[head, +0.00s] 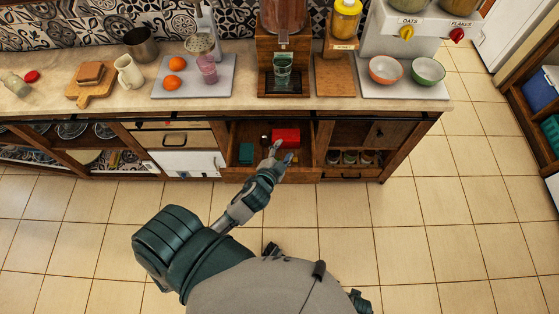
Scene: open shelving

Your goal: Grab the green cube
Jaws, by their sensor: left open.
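A teal-green cube (246,153) sits in the left part of an open wooden compartment (256,132) under the counter. My left gripper (281,152) is at the front of this compartment, to the right of the cube and apart from it. Its fingers are spread and nothing shows between them. A red block (286,136) lies behind the fingers, to the right of the cube. Small dark and yellowish things beside the fingers are too small to make out. My right gripper is not in view.
The counter (135,93) above holds a tray (222,88) with oranges, a drink dispenser (283,40) and an orange bowl (385,69) beside a green bowl (428,71). Jars (349,157) stand on the shelf to the right. The tiled floor in front is clear.

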